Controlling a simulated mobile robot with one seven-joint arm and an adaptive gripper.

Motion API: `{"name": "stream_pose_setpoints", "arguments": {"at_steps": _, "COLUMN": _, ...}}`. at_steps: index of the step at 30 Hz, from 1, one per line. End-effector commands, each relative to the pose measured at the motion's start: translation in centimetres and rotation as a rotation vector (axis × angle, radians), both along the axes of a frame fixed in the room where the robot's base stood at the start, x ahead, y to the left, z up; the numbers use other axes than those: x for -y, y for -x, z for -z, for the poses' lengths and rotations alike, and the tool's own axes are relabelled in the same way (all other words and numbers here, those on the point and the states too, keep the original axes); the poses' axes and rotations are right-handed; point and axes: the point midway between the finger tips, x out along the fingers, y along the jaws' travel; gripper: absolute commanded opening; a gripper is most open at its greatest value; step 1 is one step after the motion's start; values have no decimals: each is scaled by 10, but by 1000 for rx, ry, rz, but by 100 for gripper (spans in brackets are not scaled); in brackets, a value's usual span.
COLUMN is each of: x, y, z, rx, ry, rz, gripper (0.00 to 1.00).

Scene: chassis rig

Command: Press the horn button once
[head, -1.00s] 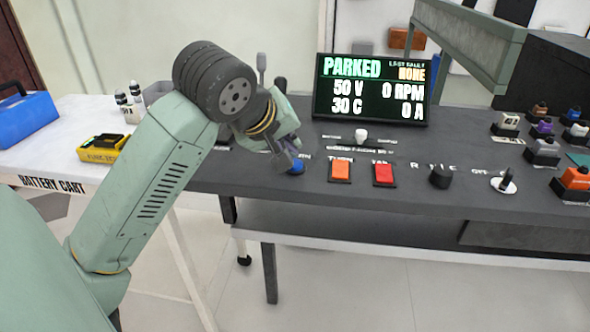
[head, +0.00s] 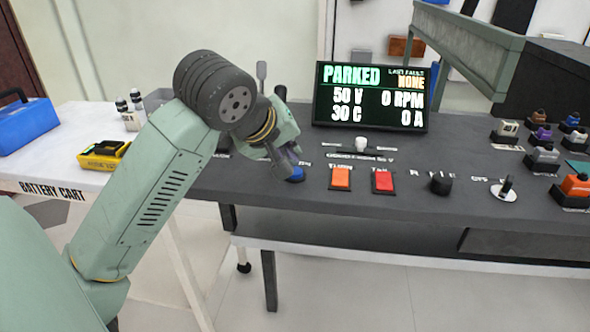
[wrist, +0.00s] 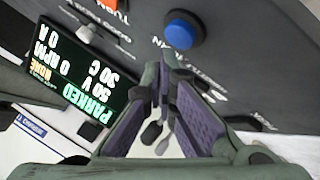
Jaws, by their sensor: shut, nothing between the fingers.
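The horn button is a round blue push button (head: 296,175) on the dark console, its label partly hidden. It also shows in the wrist view (wrist: 183,31), with the end of its label visible beside it. My gripper (head: 287,164) points down beside the blue button, close to it at its upper left in the head view. In the wrist view my fingers (wrist: 166,66) meet at their tips with nothing between them, and the button lies beyond the tips. The head view does not show clearly whether they touch.
An orange square button (head: 341,178), a red square button (head: 383,181) and a black knob (head: 440,184) stand right of the horn button. A display (head: 370,96) reading PARKED stands behind. A lever stands on the console behind my gripper. The battery cart (head: 60,172) is at left.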

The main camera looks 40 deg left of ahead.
Motion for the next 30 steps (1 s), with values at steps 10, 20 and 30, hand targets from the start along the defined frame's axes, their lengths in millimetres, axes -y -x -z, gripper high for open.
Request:
{"name": "stream_pose_setpoints", "arguments": {"at_steps": 10, "x": 0, "y": 0, "z": 2, "rx": 0, "ry": 0, "rz": 0, "gripper": 0}}
{"name": "stream_pose_setpoints", "arguments": {"at_steps": 20, "x": 0, "y": 0, "z": 10, "rx": 0, "ry": 0, "rz": 0, "gripper": 0}}
{"name": "stream_pose_setpoints", "arguments": {"at_steps": 30, "x": 0, "y": 0, "z": 8, "rx": 0, "ry": 0, "rz": 0, "gripper": 0}}
